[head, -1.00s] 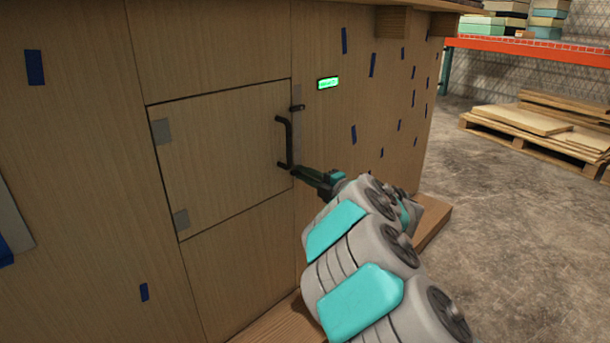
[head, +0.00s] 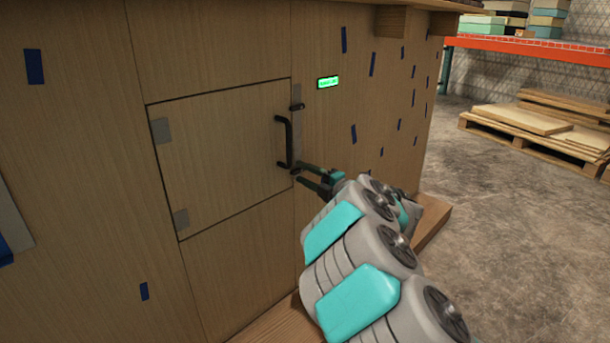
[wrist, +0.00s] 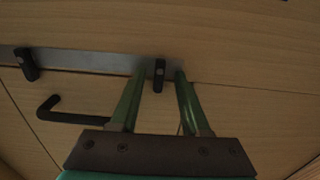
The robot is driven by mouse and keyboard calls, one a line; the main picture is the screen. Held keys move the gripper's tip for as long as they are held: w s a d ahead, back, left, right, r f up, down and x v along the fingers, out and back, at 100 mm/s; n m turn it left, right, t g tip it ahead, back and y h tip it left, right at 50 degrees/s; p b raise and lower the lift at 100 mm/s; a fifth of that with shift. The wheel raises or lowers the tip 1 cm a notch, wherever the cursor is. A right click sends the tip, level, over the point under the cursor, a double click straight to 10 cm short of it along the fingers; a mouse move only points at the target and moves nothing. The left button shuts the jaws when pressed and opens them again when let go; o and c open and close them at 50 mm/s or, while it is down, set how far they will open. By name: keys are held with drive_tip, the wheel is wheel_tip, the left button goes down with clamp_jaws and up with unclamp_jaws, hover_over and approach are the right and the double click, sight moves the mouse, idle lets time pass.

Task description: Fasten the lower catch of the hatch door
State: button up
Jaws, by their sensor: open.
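The hatch door (head: 215,150) is a square wooden panel, lying flush in the wooden wall. A black bar handle (head: 284,142) is on its right side; it also shows in the wrist view (wrist: 72,116). The lower catch (wrist: 160,75) is a short black tab on a metal strip. It lies across the strip toward the door, much like the upper catch (wrist: 26,64). My gripper (wrist: 161,76) is open, with one green finger on each side of the lower catch and visible gaps to both. In the head view my gripper (head: 304,174) partly crowds the lower catch.
A small lit green display (head: 328,83) is on the wall right of the door; its text is too small to read. A wooden ledge (head: 430,222) runs along the wall's base. Pallets with boards (head: 540,125) lie on the floor at the far right.

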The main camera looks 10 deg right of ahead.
drive_tip(key=shift+s, duration=0.1)
drive_tip(key=p+v, duration=0.1)
drive_tip(key=v, duration=0.6)
drive_tip(key=shift+s+d, duration=0.25)
drive_tip(key=shift+s, duration=0.05)
